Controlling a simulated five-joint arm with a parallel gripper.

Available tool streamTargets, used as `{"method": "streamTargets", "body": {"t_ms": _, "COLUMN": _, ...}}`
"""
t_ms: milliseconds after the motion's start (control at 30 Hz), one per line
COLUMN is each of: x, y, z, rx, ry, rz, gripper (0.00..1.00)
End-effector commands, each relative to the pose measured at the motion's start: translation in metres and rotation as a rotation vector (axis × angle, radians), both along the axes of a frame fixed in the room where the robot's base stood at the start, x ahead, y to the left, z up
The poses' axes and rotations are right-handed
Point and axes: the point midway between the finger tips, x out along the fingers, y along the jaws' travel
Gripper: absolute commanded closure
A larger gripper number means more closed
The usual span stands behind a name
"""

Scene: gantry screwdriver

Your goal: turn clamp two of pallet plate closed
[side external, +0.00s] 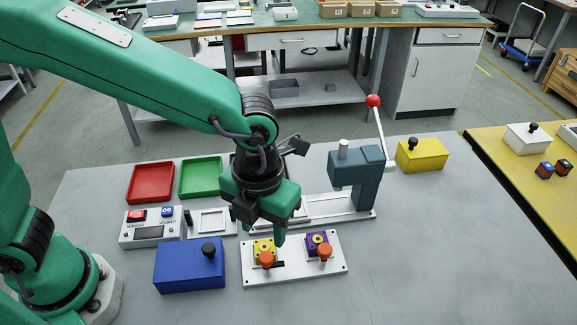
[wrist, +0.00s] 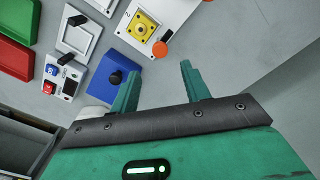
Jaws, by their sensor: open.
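The white pallet plate (side external: 255,279) lies on the grey table and carries two clamps. The left one has a yellow block (side external: 263,245) with an orange knob (side external: 266,259) at its front; the right one has a purple block (side external: 318,238) with an orange knob (side external: 325,252). The wrist view shows the yellow block (wrist: 142,25), its orange knob (wrist: 159,49) and a small, sideways mark that looks like a 2. My gripper (side external: 265,226) is open and empty, pointing down above and behind the yellow clamp. Its two green fingers (wrist: 158,72) are apart, with nothing between them.
A blue box (side external: 188,270) with a black knob stands left of the plate. A button box (side external: 150,230), red tray (side external: 151,183) and green tray (side external: 200,177) are farther left. A grey press (side external: 362,175) with a red-tipped lever stands behind right. The table's right front is clear.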

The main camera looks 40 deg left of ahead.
Motion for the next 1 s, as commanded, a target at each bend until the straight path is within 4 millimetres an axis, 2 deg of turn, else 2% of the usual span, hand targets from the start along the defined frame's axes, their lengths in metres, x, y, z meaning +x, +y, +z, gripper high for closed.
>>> {"method": "streamTargets", "body": {"t_ms": 367, "x": 0.000, "y": 0.000, "z": -0.010, "rx": 0.000, "ry": 0.000, "rz": 0.001, "gripper": 0.53}}
{"method": "streamTargets", "body": {"t_ms": 800, "x": 0.000, "y": 0.000, "z": -0.061, "rx": 0.001, "ry": 0.001, "rz": 0.002, "gripper": 0.53}}
{"method": "streamTargets", "body": {"t_ms": 1000, "x": 0.000, "y": 0.000, "z": -0.075, "rx": 0.000, "ry": 0.000, "rz": 0.002, "gripper": 0.53}}
